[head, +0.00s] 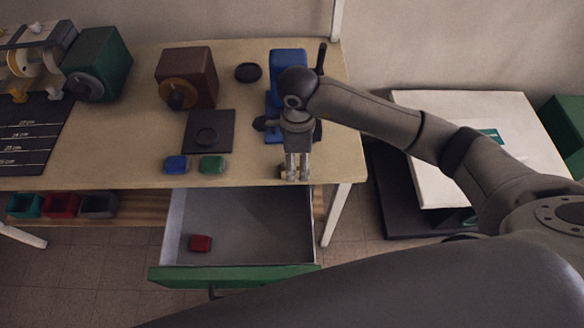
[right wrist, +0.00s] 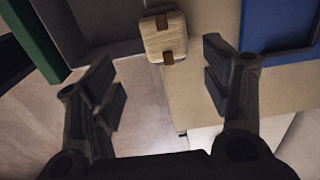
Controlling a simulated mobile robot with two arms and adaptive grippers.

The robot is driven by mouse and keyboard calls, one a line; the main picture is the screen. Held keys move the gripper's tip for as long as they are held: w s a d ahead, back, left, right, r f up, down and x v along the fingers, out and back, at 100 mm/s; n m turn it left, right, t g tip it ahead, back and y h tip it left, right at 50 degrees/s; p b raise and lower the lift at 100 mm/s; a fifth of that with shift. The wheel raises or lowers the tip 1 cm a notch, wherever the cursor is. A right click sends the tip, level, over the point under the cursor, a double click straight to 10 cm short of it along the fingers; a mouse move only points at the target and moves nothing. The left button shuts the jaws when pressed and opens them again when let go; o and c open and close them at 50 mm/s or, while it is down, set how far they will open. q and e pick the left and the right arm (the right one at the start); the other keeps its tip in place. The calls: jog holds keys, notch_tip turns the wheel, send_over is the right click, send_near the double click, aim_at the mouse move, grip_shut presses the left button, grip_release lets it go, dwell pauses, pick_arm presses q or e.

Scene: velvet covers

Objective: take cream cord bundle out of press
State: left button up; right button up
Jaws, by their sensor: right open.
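The blue press (head: 287,62) stands at the right end of the table, partly hidden behind my right arm; part of it shows in the right wrist view (right wrist: 228,15). The cream cord bundle (right wrist: 163,36), with brown bands, lies on the pale tabletop close to its edge, outside the press. In the head view my gripper largely hides that spot. My right gripper (head: 297,172) points down at the table's front edge. In the right wrist view it is open (right wrist: 160,88), with the bundle ahead of the gap and touching neither finger. My left gripper is out of view.
An open drawer (head: 234,272) with a green front holds a red bundle (head: 200,243). Blue (head: 175,164) and green (head: 212,164) bundles lie near the front edge. A brown machine (head: 187,72) and a green one (head: 97,62) stand left.

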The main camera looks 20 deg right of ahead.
jog(key=shift+w+f+p, duration=0.15)
jog(key=shift+f+p, duration=0.2)
jog(key=shift+f, duration=0.3)
jog(key=f, duration=0.1)
jog(key=f+p, duration=0.1)
jog(key=f, duration=0.1)
jog(key=shift+w+d+f, duration=0.1)
jog(key=shift+w+f, duration=0.1)
jog(key=shift+f, duration=0.45)
jog(key=shift+c, duration=0.2)
jog(key=shift+w, duration=0.1)
jog(key=c, duration=1)
jog(key=shift+o, duration=0.2)
jog(key=shift+r, duration=0.1)
